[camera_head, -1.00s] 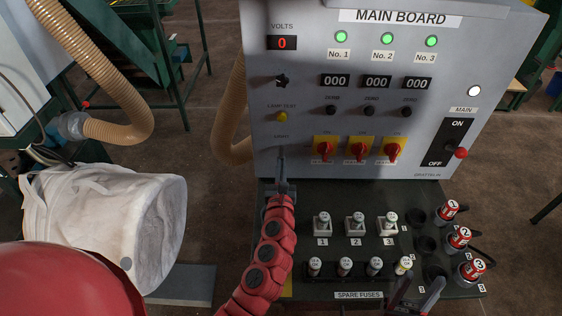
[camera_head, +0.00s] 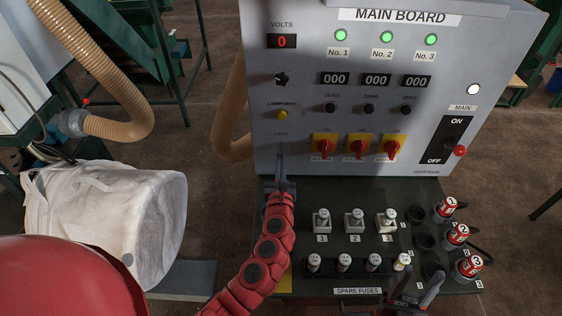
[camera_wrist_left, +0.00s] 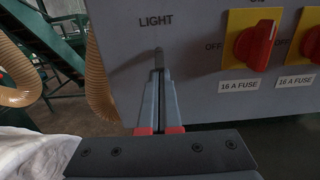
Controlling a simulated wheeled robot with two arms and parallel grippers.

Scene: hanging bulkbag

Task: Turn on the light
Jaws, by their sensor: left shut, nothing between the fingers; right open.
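The grey main board (camera_head: 300,110) stands upright in front of me. Its LIGHT label is at the lower left, and below it in the left wrist view is a small dark light switch lever (camera_wrist_left: 159,58). My left gripper (camera_head: 280,162) is shut and empty, pointing up at the board. In the left wrist view its fingertips (camera_wrist_left: 158,74) are right at the lower end of the lever; I cannot tell whether they touch it. In the head view the fingers hide the lever. My right gripper (camera_head: 416,284) is open at the bottom, over the front of the fuse bench.
Red rotary switches (camera_head: 357,147) on yellow plates lie to the right of the LIGHT label. A yellow lamp test button (camera_head: 282,115) is above it. A white bulk bag (camera_head: 110,215) is at the left.

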